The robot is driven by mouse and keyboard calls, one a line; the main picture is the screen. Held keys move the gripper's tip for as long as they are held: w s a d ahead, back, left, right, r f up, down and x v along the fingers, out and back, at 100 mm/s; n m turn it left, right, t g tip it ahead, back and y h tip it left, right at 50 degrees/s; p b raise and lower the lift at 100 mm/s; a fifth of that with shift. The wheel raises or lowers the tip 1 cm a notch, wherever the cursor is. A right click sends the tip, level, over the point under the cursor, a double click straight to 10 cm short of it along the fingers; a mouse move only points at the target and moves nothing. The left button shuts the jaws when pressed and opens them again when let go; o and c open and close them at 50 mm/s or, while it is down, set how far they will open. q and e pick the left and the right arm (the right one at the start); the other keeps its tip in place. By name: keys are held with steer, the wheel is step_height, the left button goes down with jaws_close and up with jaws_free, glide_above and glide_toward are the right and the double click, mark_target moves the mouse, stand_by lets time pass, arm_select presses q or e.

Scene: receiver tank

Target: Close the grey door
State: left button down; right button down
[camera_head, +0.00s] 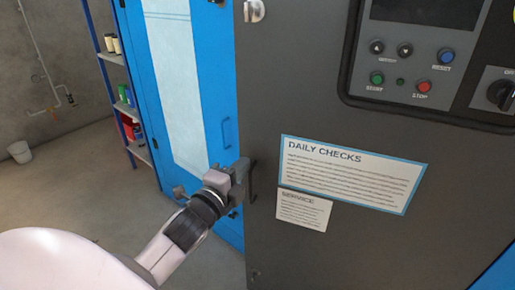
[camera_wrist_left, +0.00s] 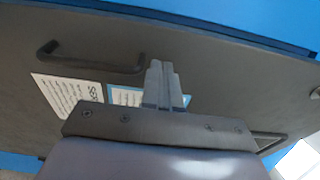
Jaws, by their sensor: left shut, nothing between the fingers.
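The grey door (camera_head: 345,245) fills the right half of the head view, with a control panel and two paper notices on it. I cannot tell how far it stands from its frame. Its dark handle (camera_head: 253,182) is near the left edge of the door and also shows in the left wrist view (camera_wrist_left: 92,57). My left gripper (camera_head: 241,170) is at the door's left edge, right beside the handle. Its fingers (camera_wrist_left: 163,85) are shut with nothing between them, in front of the door face and apart from the handle in the wrist view. My right gripper is not in view.
A blue cabinet (camera_head: 212,60) with a pale panel stands behind and left of the door. Shelves (camera_head: 112,57) with small containers stand further left. A white bucket (camera_head: 18,153) is by the far wall. The grey floor (camera_head: 75,180) at left is clear.

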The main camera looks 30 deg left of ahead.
mark_target(253, 153)
arm_select(q)
steer(key=w, duration=0.5)
steer(key=w+a, duration=0.1)
steer(key=w, duration=0.2)
steer(key=shift+w, duration=0.25)
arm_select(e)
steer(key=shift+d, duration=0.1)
arm_select(q)
steer(key=shift+w, duration=0.1)
